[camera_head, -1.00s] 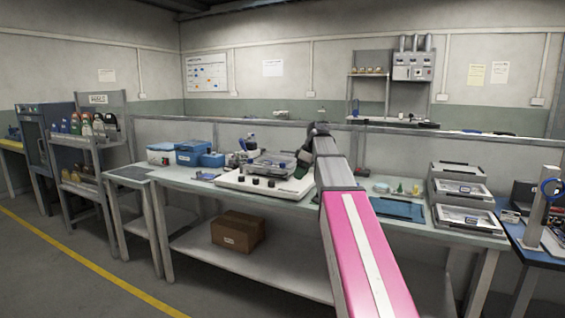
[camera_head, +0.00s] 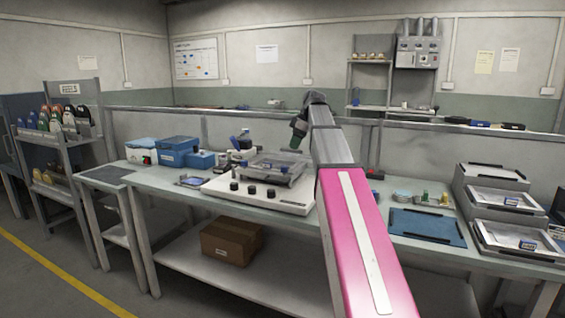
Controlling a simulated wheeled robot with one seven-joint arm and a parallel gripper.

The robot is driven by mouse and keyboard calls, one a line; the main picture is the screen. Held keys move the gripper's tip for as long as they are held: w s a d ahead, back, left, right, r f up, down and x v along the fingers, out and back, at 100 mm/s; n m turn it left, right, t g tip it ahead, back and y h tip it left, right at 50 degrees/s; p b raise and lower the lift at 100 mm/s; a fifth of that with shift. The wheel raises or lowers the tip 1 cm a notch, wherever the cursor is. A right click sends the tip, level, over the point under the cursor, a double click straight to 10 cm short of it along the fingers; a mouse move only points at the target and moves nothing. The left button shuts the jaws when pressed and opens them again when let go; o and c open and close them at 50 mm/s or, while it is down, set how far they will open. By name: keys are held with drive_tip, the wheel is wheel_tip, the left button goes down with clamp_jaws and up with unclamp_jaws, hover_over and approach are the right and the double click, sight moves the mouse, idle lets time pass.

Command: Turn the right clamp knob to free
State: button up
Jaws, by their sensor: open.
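A white fixture base (camera_head: 215,189) sits on the long workbench, left of my arm. Several small black knobs line its front edge; the rightmost one I make out is a black knob (camera_head: 271,193). Which knob is the right clamp knob, and how it is turned, is too small to tell. A grey tray-like fixture (camera_head: 262,167) with small blue parts stands on the base. My gripper (camera_head: 298,138) hangs at the far end of my arm, above and behind the right end of the fixture, apart from the knobs. It is open; its fingers are hard to make out. My arm hides the area right of the base.
Blue boxes (camera_head: 178,150) and a tablet-like item (camera_head: 191,181) are to the left on the bench. A blue mat (camera_head: 428,226) and stacked grey trays (camera_head: 512,207) are to the right. A cardboard box (camera_head: 232,241) lies on the lower shelf.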

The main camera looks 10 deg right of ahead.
sight(285, 169)
drive_tip(key=x, duration=1)
drive_tip(key=shift+w+a+f, duration=0.15)
drive_tip(key=shift+w+f, duration=0.05)
drive_tip(key=shift+f, duration=0.15)
drive_tip(key=c, duration=0.9)
